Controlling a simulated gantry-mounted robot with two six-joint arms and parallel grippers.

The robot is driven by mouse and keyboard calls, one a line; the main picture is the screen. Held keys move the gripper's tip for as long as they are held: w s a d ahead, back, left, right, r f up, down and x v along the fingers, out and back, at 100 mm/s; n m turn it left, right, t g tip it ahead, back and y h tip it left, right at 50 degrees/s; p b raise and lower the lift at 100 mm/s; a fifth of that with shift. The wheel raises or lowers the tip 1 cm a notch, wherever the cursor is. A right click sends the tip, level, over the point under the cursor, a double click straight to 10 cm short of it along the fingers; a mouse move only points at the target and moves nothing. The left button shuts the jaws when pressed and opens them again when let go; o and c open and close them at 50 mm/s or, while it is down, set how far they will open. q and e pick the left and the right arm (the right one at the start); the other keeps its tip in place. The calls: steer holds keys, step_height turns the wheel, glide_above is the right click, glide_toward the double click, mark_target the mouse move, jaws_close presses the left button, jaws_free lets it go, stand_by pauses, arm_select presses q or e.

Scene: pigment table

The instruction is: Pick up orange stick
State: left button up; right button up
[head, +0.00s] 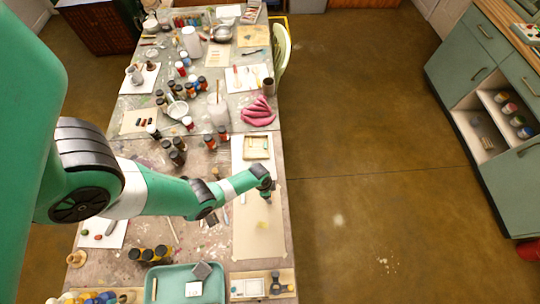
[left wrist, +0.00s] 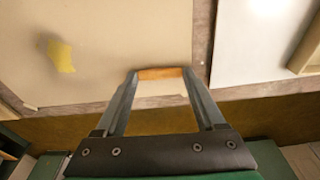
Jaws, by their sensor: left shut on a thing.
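The orange stick (left wrist: 160,73) is a short orange-brown piece lying crosswise between the two fingertips of my left gripper (left wrist: 160,76) in the left wrist view. The gripper is shut on it, with one finger at each end. In the head view my left gripper (head: 267,196) points down over the right side of the table, near the top of a beige sheet (head: 258,241). The stick is too small to make out there. I cannot tell how high it is above the sheet. My right gripper is in neither view.
A yellow patch (head: 263,225) marks the beige sheet. A shallow wooden tray (head: 256,147) lies on white paper behind my gripper. Pink gloves (head: 259,112), dark-capped jars (head: 176,150) and a green tray (head: 186,287) occupy the table. The table's right edge is close by.

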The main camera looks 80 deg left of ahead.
arm_select(q)
steer(key=shift+r, duration=0.1)
steer(key=shift+r+p, duration=0.6)
steer(key=shift+p, duration=0.05)
step_height(320, 180, up, 3)
steer(key=p, duration=0.3)
steer(key=d+r+p, duration=0.4)
steer(key=d, duration=0.3)
steer(key=s+d+r+p, duration=0.1)
steer(key=d+r+p, duration=0.3)
steer(key=d, duration=0.3)
steer(key=shift+s+r+p, duration=0.3)
steer(key=shift+p, duration=0.1)
